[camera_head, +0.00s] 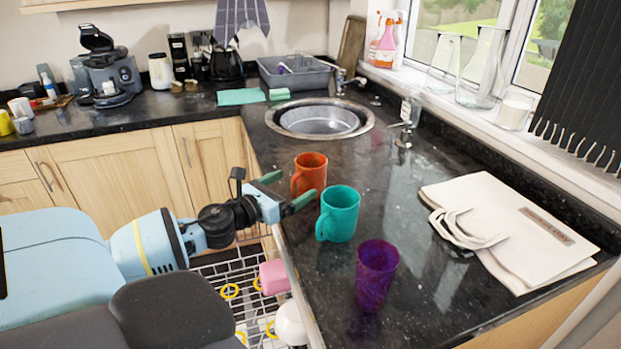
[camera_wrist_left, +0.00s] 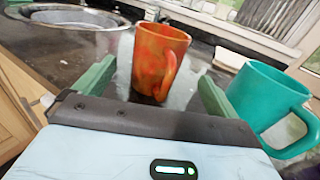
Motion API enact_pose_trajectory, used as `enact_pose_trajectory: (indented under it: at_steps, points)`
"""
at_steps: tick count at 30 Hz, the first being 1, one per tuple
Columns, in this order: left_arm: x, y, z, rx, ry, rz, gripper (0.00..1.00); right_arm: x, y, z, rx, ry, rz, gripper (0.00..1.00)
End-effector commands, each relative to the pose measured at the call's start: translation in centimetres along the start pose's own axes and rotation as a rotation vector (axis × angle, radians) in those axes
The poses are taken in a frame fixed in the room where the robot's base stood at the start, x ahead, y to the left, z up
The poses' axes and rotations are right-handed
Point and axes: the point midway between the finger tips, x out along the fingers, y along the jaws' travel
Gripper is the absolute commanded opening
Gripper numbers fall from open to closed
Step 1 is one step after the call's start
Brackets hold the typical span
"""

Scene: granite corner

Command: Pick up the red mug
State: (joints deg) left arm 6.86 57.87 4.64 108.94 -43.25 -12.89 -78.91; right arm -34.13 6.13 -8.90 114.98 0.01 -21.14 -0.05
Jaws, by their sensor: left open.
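The red mug (camera_head: 309,174) is orange-red and stands upright on the dark granite counter, just beyond my left gripper (camera_head: 286,190). My left gripper is open and its two green fingers point at the mug. In the left wrist view the red mug (camera_wrist_left: 160,62) shows between and ahead of the green fingertips (camera_wrist_left: 152,82), with its handle toward the right. I cannot tell whether the mug is between the fingers in depth. My right gripper is not in view.
A teal mug (camera_head: 338,213) stands close to the right of the gripper, and a purple cup (camera_head: 376,274) stands nearer. A round sink (camera_head: 320,119) lies behind. A white bag (camera_head: 512,228) lies at right. An open dishwasher rack (camera_head: 240,285) is below the counter edge.

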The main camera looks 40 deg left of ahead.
Motion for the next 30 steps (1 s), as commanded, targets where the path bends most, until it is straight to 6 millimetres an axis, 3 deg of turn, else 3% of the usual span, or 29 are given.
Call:
enact_pose_trajectory:
  at_steps: [5, 18, 30]
  points:
    - [0.7, 0.1, 0.3, 0.0, -0.003, 0.001, 0.96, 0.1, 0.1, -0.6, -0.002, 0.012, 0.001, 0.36]
    - [4.6, 0.3, 0.9, -0.002, -0.003, 0.0, 0.96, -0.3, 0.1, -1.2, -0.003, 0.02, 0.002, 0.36]
    - [5.2, 0.3, 0.8, -0.001, 0.0, 0.0, 0.96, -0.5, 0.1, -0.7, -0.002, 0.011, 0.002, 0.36]
